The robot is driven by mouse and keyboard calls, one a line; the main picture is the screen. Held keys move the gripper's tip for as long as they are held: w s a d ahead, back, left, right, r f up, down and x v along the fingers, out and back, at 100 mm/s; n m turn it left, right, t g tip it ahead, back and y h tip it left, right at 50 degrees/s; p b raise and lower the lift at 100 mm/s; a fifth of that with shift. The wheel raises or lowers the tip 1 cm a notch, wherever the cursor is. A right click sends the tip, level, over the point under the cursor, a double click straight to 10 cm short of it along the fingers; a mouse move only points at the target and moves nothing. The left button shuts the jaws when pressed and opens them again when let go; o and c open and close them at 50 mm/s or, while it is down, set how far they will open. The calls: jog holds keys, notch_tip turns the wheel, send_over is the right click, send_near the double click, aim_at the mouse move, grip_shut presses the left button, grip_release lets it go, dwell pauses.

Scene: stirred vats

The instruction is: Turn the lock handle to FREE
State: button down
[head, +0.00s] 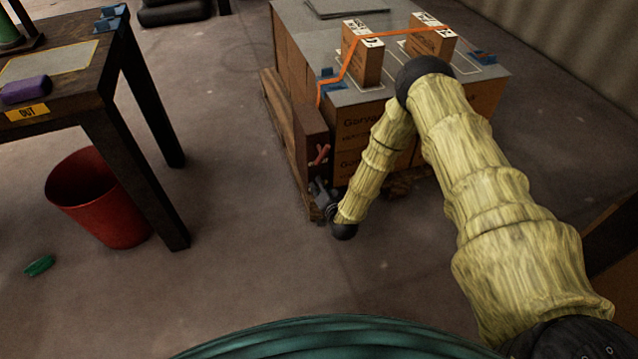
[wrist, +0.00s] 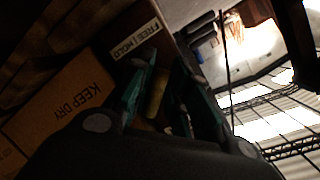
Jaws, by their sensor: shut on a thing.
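A dark brown post at the left corner of the carton stack carries a label reading FREE and HOLD (wrist: 137,38), upside down in the wrist view. My gripper (head: 320,190) is low beside this post in the head view, just under a small red part (head: 320,155). In the wrist view my gripper (wrist: 167,64) has its teal fingers on either side of a brass-yellow bar (wrist: 157,95), which appears to be the lock handle. It is shut on the bar. The handle's pivot and its exact angle against the label are hidden or too dark to tell.
Stacked cartons (head: 365,130) stand on a pallet, with two smaller boxes and an orange strap on top. A wooden table (head: 100,90) stands at left with a red bin (head: 98,200) beneath. A green object (head: 39,265) lies on the floor. The middle floor is clear.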

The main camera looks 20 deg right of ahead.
jog(key=shift+s+d+f+n+h, duration=0.25)
jog(key=shift+d+f+n+h, duration=0.05)
jog(key=shift+d+f, duration=0.05)
dwell(0.3)
jog(key=c, duration=1.4)
grip_release()
jog(key=shift+d, duration=0.1)
jog(key=shift+c, duration=0.2)
jog(key=shift+w+a+r, duration=0.15)
jog(key=shift+w+a, duration=0.05)
jog(key=shift+a, duration=0.05)
jog(key=v, duration=1.2)
